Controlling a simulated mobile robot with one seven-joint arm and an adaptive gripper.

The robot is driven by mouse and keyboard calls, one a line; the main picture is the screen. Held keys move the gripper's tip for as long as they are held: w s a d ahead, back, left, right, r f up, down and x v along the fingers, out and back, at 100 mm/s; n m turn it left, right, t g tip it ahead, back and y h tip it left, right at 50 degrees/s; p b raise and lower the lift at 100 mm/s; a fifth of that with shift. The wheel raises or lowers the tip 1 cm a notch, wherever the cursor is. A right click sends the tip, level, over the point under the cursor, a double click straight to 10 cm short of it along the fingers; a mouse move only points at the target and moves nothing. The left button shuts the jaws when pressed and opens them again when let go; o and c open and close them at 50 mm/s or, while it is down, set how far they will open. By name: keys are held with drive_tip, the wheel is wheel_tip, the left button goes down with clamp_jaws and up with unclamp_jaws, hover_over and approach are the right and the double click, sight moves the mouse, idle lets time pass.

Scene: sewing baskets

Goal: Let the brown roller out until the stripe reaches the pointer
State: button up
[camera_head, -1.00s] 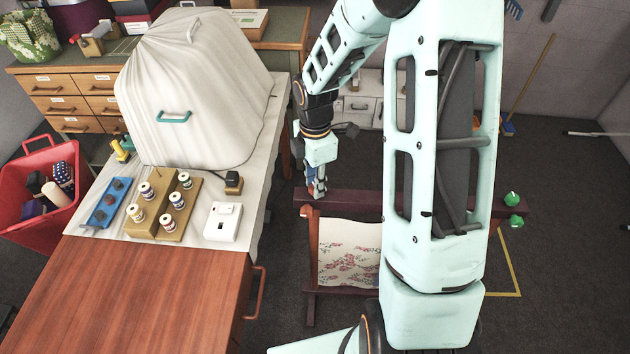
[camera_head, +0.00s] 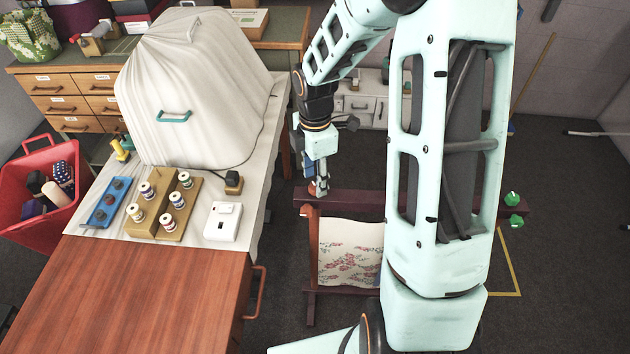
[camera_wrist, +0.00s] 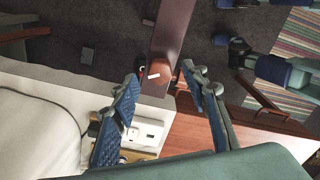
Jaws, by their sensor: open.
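The brown roller frame has a dark red-brown bar (camera_head: 352,199), also in the wrist view (camera_wrist: 172,35). A cloth with red flowers (camera_head: 348,252) hangs below it, partly hidden by my arm. My gripper (camera_head: 319,190) is open above the bar's left end. In the wrist view my gripper (camera_wrist: 159,76) has its fingers apart, with a round reddish-brown knob (camera_wrist: 161,70) at the bar's end showing between them. A small white mark (camera_wrist: 153,76) shows by the knob; I cannot tell whether it is the stripe or the pointer. No contact is clear.
Green knobs (camera_head: 513,198) show at the bar's right end. A wooden table (camera_head: 150,290) to the left holds a covered machine (camera_head: 195,90), a spool stand (camera_head: 185,225) and a white box (camera_head: 222,222). A red basket (camera_head: 30,215) stands far left. Open floor lies right.

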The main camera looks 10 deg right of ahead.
wheel_tip(320, 180, up, 10)
drive_tip(key=shift+r, duration=0.15)
idle(0.6)
